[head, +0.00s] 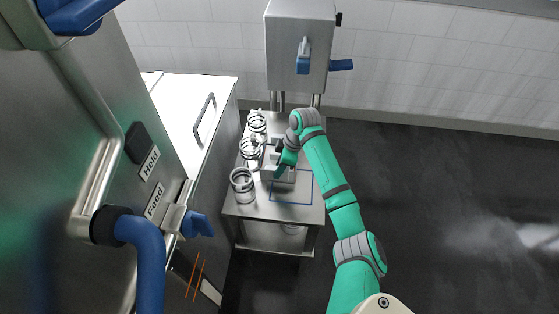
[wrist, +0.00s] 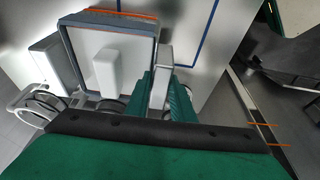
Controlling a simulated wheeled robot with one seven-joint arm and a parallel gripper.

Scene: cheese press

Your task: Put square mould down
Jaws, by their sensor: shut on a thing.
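The square mould is a grey open-topped box (head: 285,179) on or just above the small steel table in the head view, overlapping the left part of a blue square outline (head: 302,201). In the wrist view the mould (wrist: 127,25) shows its rim, with orange lines along the far edge and a pale block inside. My gripper (head: 281,162) is shut on the mould at its near side. Its green fingers (wrist: 160,88) show at the mould's right wall in the wrist view. I cannot tell whether the mould's underside touches the table.
Several round wire-like hoops stand along the table's left side, one at the front left (head: 242,186). A steel press head (head: 300,45) with blue handles hangs behind the table (head: 262,211). A white-topped cabinet (head: 185,105) stands at left. The floor at right is clear.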

